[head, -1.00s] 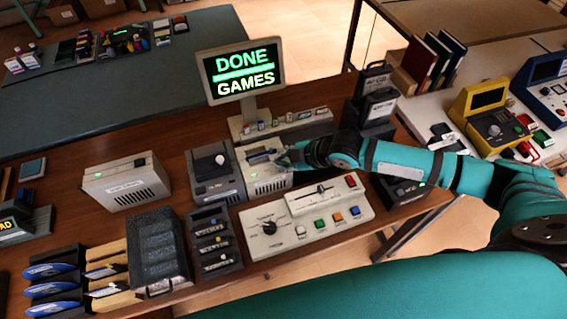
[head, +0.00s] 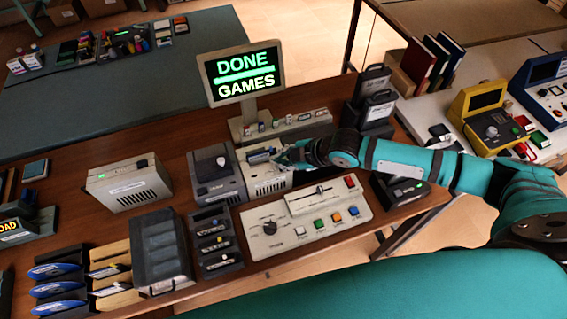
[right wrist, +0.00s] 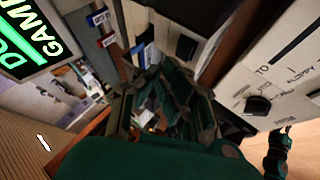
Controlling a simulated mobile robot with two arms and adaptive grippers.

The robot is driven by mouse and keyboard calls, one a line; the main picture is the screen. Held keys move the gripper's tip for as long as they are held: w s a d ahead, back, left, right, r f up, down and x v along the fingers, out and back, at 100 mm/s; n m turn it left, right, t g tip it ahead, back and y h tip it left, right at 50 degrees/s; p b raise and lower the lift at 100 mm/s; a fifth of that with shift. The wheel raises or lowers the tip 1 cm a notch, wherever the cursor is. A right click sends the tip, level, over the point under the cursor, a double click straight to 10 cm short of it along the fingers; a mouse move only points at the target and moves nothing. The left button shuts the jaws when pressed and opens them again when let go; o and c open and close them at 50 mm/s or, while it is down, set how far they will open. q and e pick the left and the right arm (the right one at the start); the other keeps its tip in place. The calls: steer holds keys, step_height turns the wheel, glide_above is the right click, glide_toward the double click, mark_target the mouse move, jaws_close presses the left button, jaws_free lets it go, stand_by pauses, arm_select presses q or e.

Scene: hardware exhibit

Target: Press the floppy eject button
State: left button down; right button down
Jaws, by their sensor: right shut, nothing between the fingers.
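A pale drive unit (head: 268,181) with a slotted top stands on the wooden table, just in front of the monitor, in the head view. I take it as the floppy drive; its eject button is too small to make out. My right gripper (head: 284,160) is at the upper right edge of this unit, shut and empty. I cannot tell whether it touches the unit. In the right wrist view my right gripper (right wrist: 178,80) points toward a pale casing with a dark square (right wrist: 186,47). My left gripper is not in view.
The monitor (head: 243,75) reads "DONE GAMES". A dark drive unit (head: 217,177) stands just left of the pale one. A control panel (head: 305,217) with a knob, slider and coloured buttons lies in front. Dark cartridge-like units (head: 376,105) stand to the right.

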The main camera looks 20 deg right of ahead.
steer(key=shift+r, duration=0.15)
step_height(320, 180, up, 5)
steer(key=p, duration=0.5)
steer(key=shift+f, duration=0.2)
stand_by(0.6)
